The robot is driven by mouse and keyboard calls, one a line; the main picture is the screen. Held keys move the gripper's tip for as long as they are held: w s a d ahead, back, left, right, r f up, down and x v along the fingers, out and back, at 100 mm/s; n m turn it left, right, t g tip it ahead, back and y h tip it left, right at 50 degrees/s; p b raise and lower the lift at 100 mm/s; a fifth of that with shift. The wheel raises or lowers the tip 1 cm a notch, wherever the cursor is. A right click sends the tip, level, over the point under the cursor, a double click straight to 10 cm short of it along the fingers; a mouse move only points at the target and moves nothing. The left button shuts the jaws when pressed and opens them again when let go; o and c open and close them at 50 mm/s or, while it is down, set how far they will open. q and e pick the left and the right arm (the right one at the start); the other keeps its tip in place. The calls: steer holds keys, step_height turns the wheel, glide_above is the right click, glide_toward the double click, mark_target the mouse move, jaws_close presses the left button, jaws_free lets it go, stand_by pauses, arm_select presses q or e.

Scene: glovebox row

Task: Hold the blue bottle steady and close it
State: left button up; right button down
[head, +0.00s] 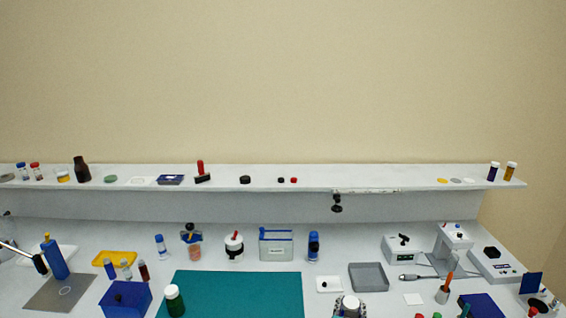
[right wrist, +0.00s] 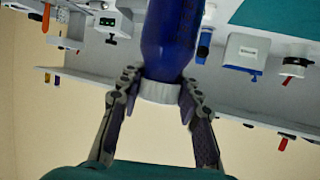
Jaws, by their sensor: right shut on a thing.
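The blue bottle (right wrist: 172,35) fills the top middle of the right wrist view, with a white ribbed cap (right wrist: 160,90) at its end. My right gripper (right wrist: 160,95) is shut, with one finger on each side of the cap. Cap and bottle look in line and close together; I cannot tell how far the cap is screwed on. In the head view the white cap (head: 350,302) and my right gripper (head: 348,312) show at the bottom edge, right of the teal mat. The bottle's body is hidden there. My left gripper is not in view.
A teal mat (head: 240,292) covers the front middle. A green bottle with white cap (head: 174,302) stands at its left edge. A grey tray (head: 368,277) and a white plate (head: 328,285) lie near my right gripper. A shelf (head: 280,187) with small items runs along the back.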

steer(key=a+f+n+g+y, duration=0.1)
steer(key=a+f+n+y, duration=0.2)
steer(key=a+n+y, duration=0.1)
steer(key=w+a+f+n+g+y, duration=0.1)
steer(key=a+f+n+y, duration=0.2)
steer(key=a+n+y, duration=0.1)
steer(key=w+a+f+n+g+y, duration=0.1)
steer(key=a+f+n+y, duration=0.2)
steer(key=a, duration=0.5)
steer(key=shift+w+a+f+n+y, duration=0.1)
steer(key=shift+n+y, duration=0.3)
steer(key=shift+y, duration=0.3)
steer(key=shift+w+f+n+y, duration=0.1)
steer(key=shift+n+y, duration=0.3)
steer(key=shift+y, duration=0.3)
